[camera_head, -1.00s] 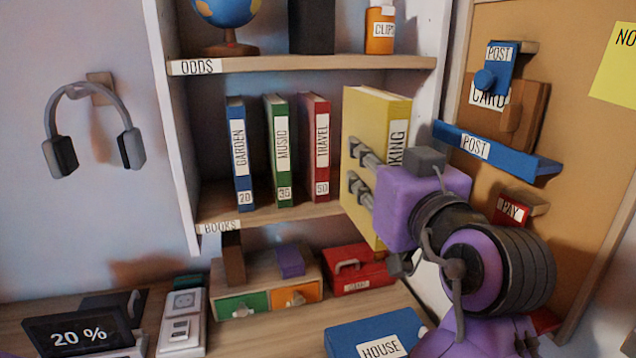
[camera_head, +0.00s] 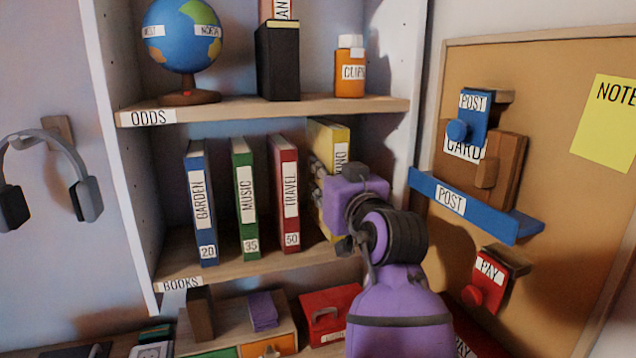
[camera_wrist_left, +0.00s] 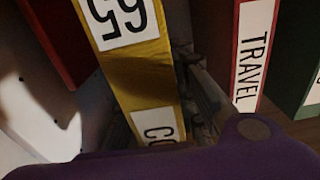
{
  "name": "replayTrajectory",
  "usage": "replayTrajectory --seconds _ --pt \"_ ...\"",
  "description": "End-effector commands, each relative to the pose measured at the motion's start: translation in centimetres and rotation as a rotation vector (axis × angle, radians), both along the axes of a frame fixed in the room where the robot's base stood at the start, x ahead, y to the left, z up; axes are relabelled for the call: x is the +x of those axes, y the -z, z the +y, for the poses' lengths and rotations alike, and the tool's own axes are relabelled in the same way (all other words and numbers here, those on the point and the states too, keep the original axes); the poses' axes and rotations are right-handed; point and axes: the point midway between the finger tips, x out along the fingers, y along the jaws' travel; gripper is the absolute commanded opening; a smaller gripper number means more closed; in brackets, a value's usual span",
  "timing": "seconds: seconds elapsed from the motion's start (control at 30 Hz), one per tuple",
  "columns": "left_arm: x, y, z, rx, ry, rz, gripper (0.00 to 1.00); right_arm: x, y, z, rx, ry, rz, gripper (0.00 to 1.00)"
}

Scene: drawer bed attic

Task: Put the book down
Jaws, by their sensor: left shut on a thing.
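The yellow book (camera_head: 329,135) stands on the BOOKS shelf (camera_head: 240,268), to the right of the red TRAVEL book (camera_head: 285,190). My left gripper (camera_head: 322,185) is shut on the yellow book, its fingers on the book's sides. The purple wrist hides much of the spine in the head view. In the left wrist view the yellow spine (camera_wrist_left: 150,85) shows between the fingers, with a 65 label and part of a lower label. Whether its base touches the shelf is hidden. My right gripper is not in view.
The blue GARDEN book (camera_head: 202,205) and green MUSIC book (camera_head: 245,200) stand left of TRAVEL. The ODDS shelf (camera_head: 220,112) is above, with a globe (camera_head: 183,40). The cabinet's right wall (camera_head: 408,75) is close to the arm.

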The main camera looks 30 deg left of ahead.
Motion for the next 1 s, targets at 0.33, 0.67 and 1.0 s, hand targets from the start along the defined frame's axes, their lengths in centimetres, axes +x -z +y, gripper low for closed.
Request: replayTrajectory --seconds 0.33,0.67,1.0 --pt "3.0 -0.1 3.3 0.002 0.001 -0.004 0.0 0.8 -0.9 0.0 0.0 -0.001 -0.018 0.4" --pt "3.0 3.4 3.3 0.003 0.001 -0.003 0.0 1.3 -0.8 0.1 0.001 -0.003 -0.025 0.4" --pt "3.0 3.7 3.3 0.002 0.001 -0.003 0.0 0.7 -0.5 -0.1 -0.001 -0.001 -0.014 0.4"
